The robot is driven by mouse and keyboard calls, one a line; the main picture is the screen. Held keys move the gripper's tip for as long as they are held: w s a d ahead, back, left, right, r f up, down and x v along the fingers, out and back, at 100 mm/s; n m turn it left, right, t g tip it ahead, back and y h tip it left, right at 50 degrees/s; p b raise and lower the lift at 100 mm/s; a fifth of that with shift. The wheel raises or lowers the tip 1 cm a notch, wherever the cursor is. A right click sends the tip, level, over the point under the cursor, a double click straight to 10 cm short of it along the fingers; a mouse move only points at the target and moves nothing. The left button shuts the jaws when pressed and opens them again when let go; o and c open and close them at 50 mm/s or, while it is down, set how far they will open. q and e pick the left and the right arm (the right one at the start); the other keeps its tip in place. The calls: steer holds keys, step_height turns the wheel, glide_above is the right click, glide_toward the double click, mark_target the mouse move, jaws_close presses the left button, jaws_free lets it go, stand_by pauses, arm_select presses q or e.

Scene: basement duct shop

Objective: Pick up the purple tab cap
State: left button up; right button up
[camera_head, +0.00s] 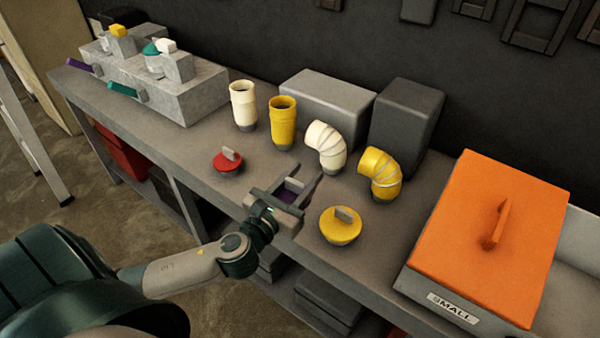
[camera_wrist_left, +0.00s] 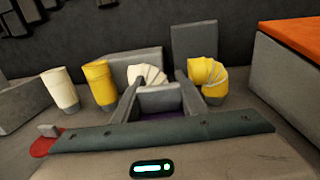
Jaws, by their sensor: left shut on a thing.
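My left gripper (camera_head: 298,187) reaches over the bench between the red cap and the yellow cap. Its fingers are shut on the purple tab cap (camera_head: 288,196), which is mostly hidden by the gripper. In the left wrist view, the grey tab (camera_wrist_left: 160,99) sits between the two fingers, with a strip of purple below it. I cannot tell whether the cap touches the bench. My right gripper is not in view.
A red cap (camera_head: 227,165) and a yellow cap (camera_head: 339,230) lie on either side. Straight pipes (camera_head: 243,105) (camera_head: 283,120) and elbows (camera_head: 326,148) (camera_head: 381,176) stand behind. An orange-lidded box (camera_head: 470,220) is at right, a grey stepped block (camera_head: 185,95) at far left.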

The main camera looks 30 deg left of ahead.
arm_select(q)
steer(key=shift+s+d+r, duration=0.45)
steer(key=shift+s, duration=0.1)
steer(key=shift+s+d+f, duration=0.1)
steer(key=shift+d+f, duration=0.1)
steer(key=s+d+f+b, duration=0.2)
steer(key=s+d+b, duration=0.2)
steer(key=s+d, duration=0.2)
steer(key=shift+s+d+f+b, duration=0.35)
steer(key=shift+s+d+f, duration=0.05)
steer(key=shift+d, duration=0.45)
steer(key=shift+a, duration=0.15)
